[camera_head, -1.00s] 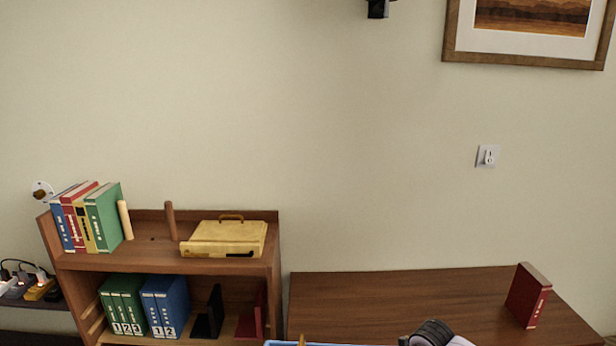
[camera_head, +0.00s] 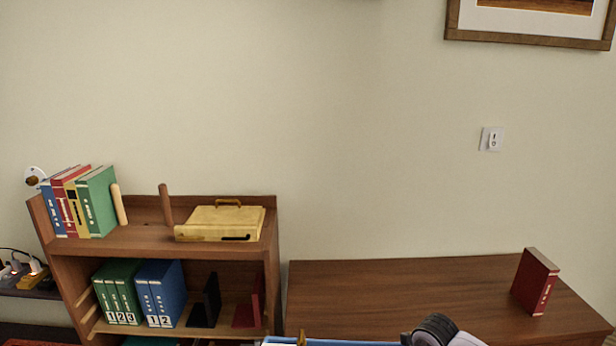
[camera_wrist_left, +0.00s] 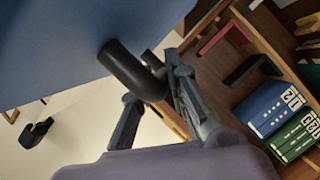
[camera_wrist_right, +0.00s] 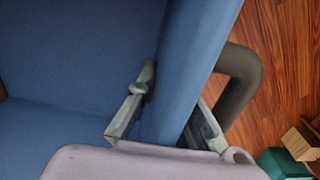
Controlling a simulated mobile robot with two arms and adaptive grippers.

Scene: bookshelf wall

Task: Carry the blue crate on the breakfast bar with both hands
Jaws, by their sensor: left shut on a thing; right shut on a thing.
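The blue crate (camera_head: 350,343) shows only as a thin strip of rim at the bottom of the head view. In the left wrist view its blue wall (camera_wrist_left: 60,50) fills the upper left, with a dark curved handle (camera_wrist_left: 130,70). My left gripper (camera_wrist_left: 155,105) is shut at that handle. In the right wrist view the crate's wall (camera_wrist_right: 185,75) runs between the fingers of my right gripper (camera_wrist_right: 165,115), one finger on each side. A dark handle (camera_wrist_right: 242,80) is on the outer side. My left gripper is hidden in the head view. I cannot tell what supports the crate.
A wooden bookshelf (camera_head: 150,240) with books, binders and a yellow case (camera_head: 222,222) stands at the left. A brown wooden top (camera_head: 400,290) lies to its right, mostly clear, with a red book (camera_head: 535,282) at its right end. Part of my right arm shows at the bottom.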

